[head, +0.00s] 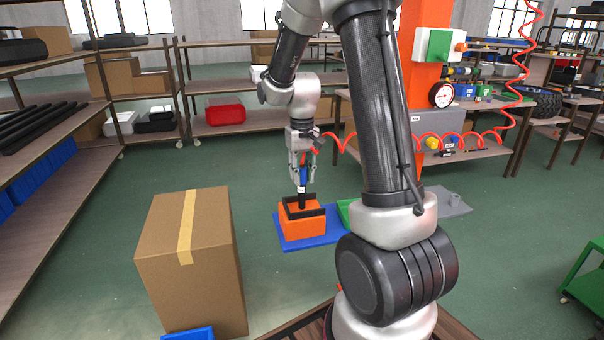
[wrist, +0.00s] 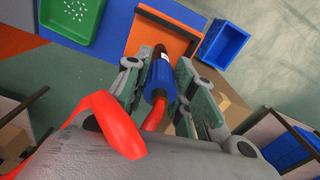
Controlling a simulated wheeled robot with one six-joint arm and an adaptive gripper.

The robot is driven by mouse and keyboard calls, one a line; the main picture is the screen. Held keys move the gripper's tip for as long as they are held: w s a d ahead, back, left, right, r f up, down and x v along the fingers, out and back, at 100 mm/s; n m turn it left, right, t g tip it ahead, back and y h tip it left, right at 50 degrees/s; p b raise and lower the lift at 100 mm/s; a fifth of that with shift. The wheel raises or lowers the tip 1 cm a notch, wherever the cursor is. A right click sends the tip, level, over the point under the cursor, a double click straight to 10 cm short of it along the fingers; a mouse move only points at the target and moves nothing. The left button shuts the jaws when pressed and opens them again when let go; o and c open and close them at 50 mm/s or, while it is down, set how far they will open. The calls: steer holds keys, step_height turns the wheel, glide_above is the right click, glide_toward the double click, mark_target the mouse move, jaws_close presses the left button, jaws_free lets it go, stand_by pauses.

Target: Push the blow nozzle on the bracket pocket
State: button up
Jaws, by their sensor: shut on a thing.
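My gripper (head: 302,171) is shut on the blue blow nozzle (head: 303,177), with its dark tip pointing down. The nozzle also shows between the fingers in the wrist view (wrist: 159,82), with a red hose at its rear end. An orange block with a dark bracket (head: 318,211) on top stands below it on a blue mat (head: 300,245). The nozzle's tip is at the bracket in the head view. I cannot tell whether it sits inside the pocket, as the contact is small and partly hidden.
A large cardboard box (head: 160,235) stands left of the orange block. A green tray (wrist: 72,22) and a blue bin (wrist: 222,45) are near the block. The red coiled hose (head: 430,140) runs right to an orange column (head: 420,75). Green floor is open behind the block.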

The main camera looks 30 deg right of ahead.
steer(key=shift+r, duration=3.05)
